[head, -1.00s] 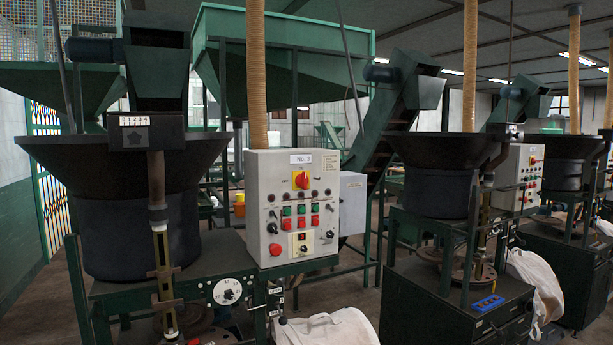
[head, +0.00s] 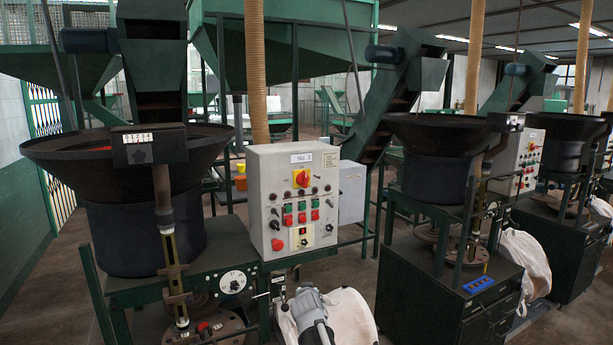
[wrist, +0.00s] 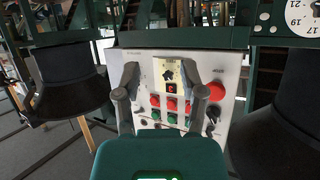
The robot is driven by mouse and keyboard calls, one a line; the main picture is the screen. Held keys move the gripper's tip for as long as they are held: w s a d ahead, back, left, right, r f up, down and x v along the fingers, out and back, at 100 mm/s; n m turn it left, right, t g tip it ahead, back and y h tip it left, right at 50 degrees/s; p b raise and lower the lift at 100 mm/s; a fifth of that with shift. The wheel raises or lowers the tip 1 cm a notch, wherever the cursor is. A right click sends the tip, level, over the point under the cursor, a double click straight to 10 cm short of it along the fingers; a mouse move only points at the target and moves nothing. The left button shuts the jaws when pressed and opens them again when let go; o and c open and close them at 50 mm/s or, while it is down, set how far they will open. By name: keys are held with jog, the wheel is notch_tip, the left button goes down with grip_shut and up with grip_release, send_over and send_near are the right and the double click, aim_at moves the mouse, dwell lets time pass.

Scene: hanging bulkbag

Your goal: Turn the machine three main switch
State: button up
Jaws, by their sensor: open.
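The grey control box (head: 290,215) labelled "No. 3" stands left of centre in the head view. Its main switch (head: 302,178) is a red rotary knob on a yellow plate, below the label. Its handle looks slightly tilted. In the wrist view the panel (wrist: 140,60) appears upside down, and the main switch does not show there; my gripper's body covers that part. My gripper (wrist: 161,98) is open and empty, its two fingers pointing towards the panel's buttons. Any contact cannot be told. In the head view only a grey part of my arm shows at the bottom.
Green and red buttons (head: 302,211) and black knobs lie below the switch. A black hopper (head: 130,150) stands to the left. A white sack (head: 345,315) lies below the box. A second machine with its own panel (head: 518,163) stands to the right.

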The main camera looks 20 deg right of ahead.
jog(key=w+d+r+n+t+p, duration=0.1)
jog(key=w+d+r+t+p, duration=0.2)
jog(key=r, duration=0.6)
jog(key=w+d+r+t+p, duration=0.2)
jog(key=d+r+t+p, duration=0.15)
jog(key=r, duration=0.55)
jog(key=n+t+y+p, duration=0.4)
jog(key=y+p, duration=0.1)
send_near(307, 175)
jog(key=v, duration=0.3)
jog(key=shift+d+r+y, duration=0.15)
jog(key=shift+y, duration=0.45)
jog(key=shift+w, duration=0.1)
jog(key=p+x, duration=0.5)
jog(key=x, duration=0.8)
jog(key=shift+w, duration=0.35)
jog(key=shift+s, duration=0.1)
grip_shut()
jog(key=shift+d, duration=0.1)
